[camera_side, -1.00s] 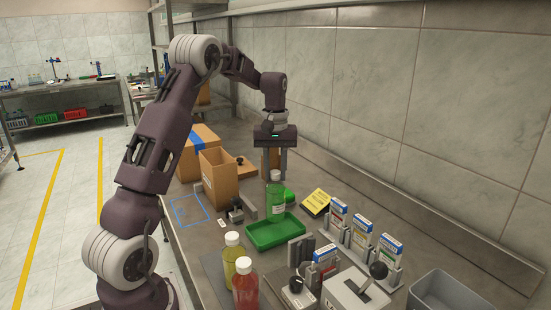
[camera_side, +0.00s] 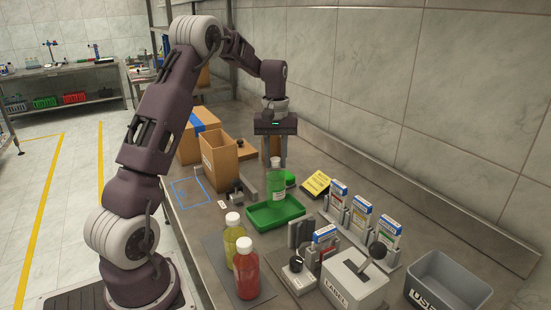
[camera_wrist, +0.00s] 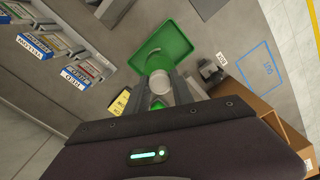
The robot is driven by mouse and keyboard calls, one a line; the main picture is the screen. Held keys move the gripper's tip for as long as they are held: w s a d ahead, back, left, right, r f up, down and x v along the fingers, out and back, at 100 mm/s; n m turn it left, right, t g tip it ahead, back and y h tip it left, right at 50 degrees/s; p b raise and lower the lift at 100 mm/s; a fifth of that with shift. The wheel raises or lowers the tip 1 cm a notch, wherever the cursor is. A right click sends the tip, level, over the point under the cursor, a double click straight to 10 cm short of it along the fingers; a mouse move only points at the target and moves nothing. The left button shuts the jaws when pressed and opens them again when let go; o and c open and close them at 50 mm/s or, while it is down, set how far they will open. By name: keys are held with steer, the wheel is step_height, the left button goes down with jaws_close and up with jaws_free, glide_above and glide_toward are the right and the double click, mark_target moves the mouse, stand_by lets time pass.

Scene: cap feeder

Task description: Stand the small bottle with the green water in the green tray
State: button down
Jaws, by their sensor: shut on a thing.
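My gripper (camera_side: 276,160) points straight down and is shut on the white cap of the small bottle with green water (camera_side: 277,184). The bottle is upright, with a white label on its side. In the side view its base overlaps the back part of the green tray (camera_side: 262,224); I cannot tell whether it touches the tray floor. The wrist view shows the white cap (camera_wrist: 159,87) between my fingers and the tray (camera_wrist: 178,38) beyond it. The tray holds nothing else that I can see.
A yellow bottle (camera_side: 234,231) and a red bottle (camera_side: 246,272) stand in front of the tray. A yellow note (camera_side: 317,183) and boxes in holders (camera_side: 360,230) are right. An open carton (camera_side: 218,170) stands behind left. A grey bin (camera_side: 448,285) is front right.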

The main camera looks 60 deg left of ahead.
steer(key=shift+f, duration=0.45)
steer(key=shift+f, duration=0.95)
steer(key=shift+f, duration=0.2)
steer(key=c, duration=1)
jaws_free()
